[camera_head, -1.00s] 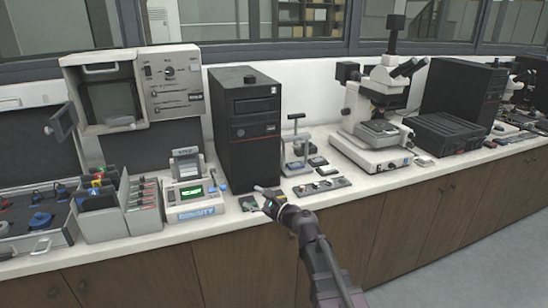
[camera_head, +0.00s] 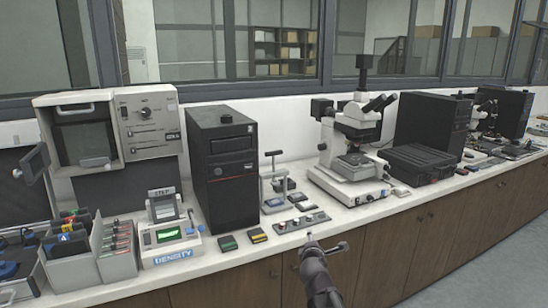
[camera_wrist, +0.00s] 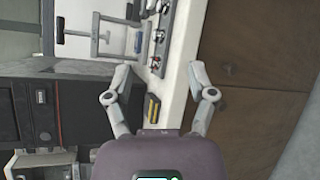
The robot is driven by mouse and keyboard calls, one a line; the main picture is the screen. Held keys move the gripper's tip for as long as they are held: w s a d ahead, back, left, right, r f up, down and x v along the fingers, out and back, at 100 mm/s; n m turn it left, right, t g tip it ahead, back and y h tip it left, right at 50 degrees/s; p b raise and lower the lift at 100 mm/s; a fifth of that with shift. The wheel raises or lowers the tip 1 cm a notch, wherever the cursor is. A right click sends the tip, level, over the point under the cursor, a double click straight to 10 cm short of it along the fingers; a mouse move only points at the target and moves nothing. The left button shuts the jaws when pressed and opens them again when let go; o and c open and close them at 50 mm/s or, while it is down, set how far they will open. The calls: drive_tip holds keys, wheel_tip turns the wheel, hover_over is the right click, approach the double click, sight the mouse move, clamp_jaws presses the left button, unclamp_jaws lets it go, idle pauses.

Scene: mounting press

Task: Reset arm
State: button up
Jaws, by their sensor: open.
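My gripper (camera_head: 326,247) is in front of the counter edge in the head view, pointing toward the bench. In the wrist view my gripper (camera_wrist: 160,84) has its two fingers spread wide apart with nothing between them held. A small black and yellow block (camera_wrist: 152,108) shows beyond the fingers on the white counter. The small mounting press (camera_head: 275,180) with a T-handle stands on the counter beside the black computer tower (camera_head: 222,170), apart from my gripper.
A grey panel with several knobs (camera_head: 302,222) lies near the counter edge. A density meter (camera_head: 170,236) stands at left, a microscope (camera_head: 352,150) at right. The floor (camera_head: 478,262) before the wooden cabinets is clear.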

drive_tip(key=s+d+f+m+g+h, duration=0.1)
drive_tip(key=s+d+f+m+g, duration=0.65)
drive_tip(key=s+f+m, duration=0.4)
drive_tip(key=s+a+f+m+g+y, duration=0.3)
drive_tip(key=s+m+g, duration=0.5)
drive_tip(key=s+m, duration=0.25)
wheel_tip(320, 180, up, 12)
drive_tip(key=n+p, duration=0.1)
drive_tip(key=p, duration=1.1)
drive_tip(key=shift+s+r, duration=0.2)
drive_tip(key=shift+s, duration=0.1)
